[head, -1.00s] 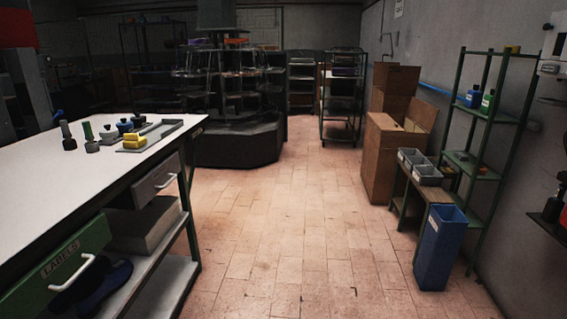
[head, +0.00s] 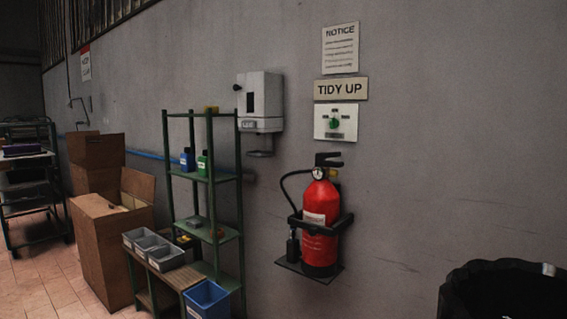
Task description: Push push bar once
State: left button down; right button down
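A white wall-mounted box (head: 262,95), which looks like a dispenser, hangs on the grey wall above and to the right of the green shelf rack. It has a dark window on its front and a pale strip along its lower edge (head: 262,125), which may be the push bar; I cannot tell for certain. A small grey tray or ring (head: 260,154) sticks out from the wall below it. Neither of my grippers is in view.
A green rack (head: 205,180) with bottles stands left of the box. A red fire extinguisher (head: 319,220) sits on a wall bracket to the right. A blue bin (head: 207,300), grey trays (head: 152,245), cardboard boxes (head: 110,235) and a black bin (head: 500,292) stand lower down.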

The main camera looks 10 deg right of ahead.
aim_at(246, 125)
jog(key=z, duration=0.05)
jog(key=i, duration=0.25)
jog(key=u, duration=1.05)
jog(key=i, duration=2.85)
jog(key=z, duration=1.3)
jog(key=i, duration=0.2)
jog(key=z, duration=0.3)
